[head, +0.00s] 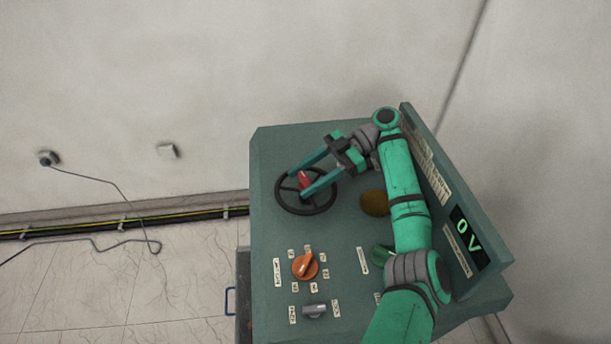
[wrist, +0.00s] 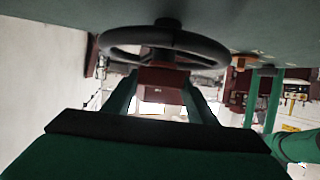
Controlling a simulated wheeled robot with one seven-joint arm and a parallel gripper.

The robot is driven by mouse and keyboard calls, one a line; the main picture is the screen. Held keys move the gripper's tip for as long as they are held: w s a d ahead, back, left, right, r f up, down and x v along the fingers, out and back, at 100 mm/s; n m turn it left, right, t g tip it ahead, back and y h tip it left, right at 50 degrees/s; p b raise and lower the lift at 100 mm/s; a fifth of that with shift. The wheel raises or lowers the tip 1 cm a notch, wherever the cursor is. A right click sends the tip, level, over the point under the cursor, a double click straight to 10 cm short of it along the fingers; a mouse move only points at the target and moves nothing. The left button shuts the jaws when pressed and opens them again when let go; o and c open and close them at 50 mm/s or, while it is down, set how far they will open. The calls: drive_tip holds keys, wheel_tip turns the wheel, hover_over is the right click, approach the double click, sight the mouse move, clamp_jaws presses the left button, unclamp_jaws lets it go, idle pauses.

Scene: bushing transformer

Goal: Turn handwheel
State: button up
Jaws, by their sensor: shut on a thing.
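The black handwheel (head: 320,207) sits on the top panel of the green console, at its upper left in the head view. It also shows at the top of the wrist view (wrist: 125,40). A red handle (head: 304,178) stands at the wheel; in the wrist view it is a dark red block (wrist: 163,76). My gripper (head: 298,184) is shut on this red handle, with one long green finger on either side. In the wrist view my gripper (wrist: 161,92) reaches toward the block from below. The exact contact faces are hidden.
The console (head: 345,230) carries an orange knob (head: 304,266), a grey switch (head: 314,311) and a display reading 0 V (head: 468,237). A brownish round thing (head: 374,203) is partly hidden by my arm.

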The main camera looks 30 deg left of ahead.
drive_tip(key=shift+a, duration=0.1)
drive_tip(key=o, duration=1.5)
